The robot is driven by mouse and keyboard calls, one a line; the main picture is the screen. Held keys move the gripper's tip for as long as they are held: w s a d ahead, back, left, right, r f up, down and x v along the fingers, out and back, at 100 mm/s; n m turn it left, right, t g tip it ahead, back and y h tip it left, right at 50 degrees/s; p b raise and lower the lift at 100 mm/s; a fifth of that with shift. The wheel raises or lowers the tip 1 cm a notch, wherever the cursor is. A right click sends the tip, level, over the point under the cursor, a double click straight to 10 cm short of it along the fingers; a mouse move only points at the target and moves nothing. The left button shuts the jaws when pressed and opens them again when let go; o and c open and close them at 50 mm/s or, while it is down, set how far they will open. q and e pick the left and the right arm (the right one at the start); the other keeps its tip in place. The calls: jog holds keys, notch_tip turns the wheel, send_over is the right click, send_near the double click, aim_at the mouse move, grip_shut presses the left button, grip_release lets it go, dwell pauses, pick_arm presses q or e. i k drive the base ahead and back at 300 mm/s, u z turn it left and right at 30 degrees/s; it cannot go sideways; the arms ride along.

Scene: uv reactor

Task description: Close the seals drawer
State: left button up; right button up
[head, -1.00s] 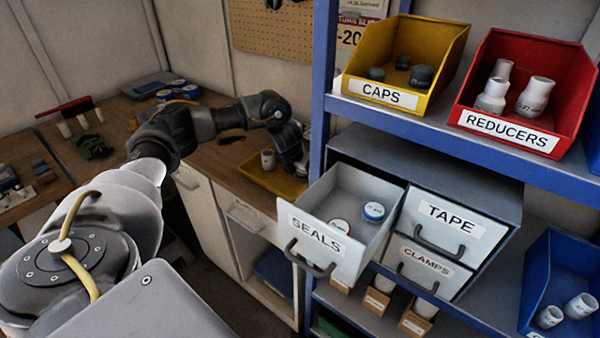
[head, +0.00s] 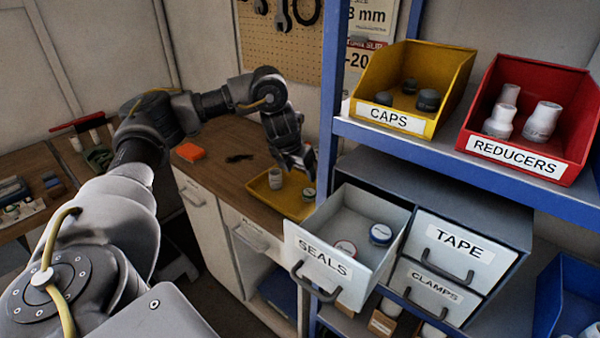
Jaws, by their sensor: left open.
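The seals drawer (head: 319,262) is pulled out of the grey cabinet (head: 480,204) on the shelf. It has a white front with a SEALS label and a dark handle (head: 314,284). My right gripper is not in view.
The yellow tray (head: 262,193) on the bench holds a few small parts. The TAPE drawer (head: 458,251) and CLAMPS drawer (head: 432,288) are shut. Yellow caps bin (head: 392,123) and red reducers bin (head: 518,156) stand on the blue shelf above. A blue bin (head: 560,290) is at lower right.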

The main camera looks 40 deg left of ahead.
aim_at(349, 214)
jog(key=k, duration=1)
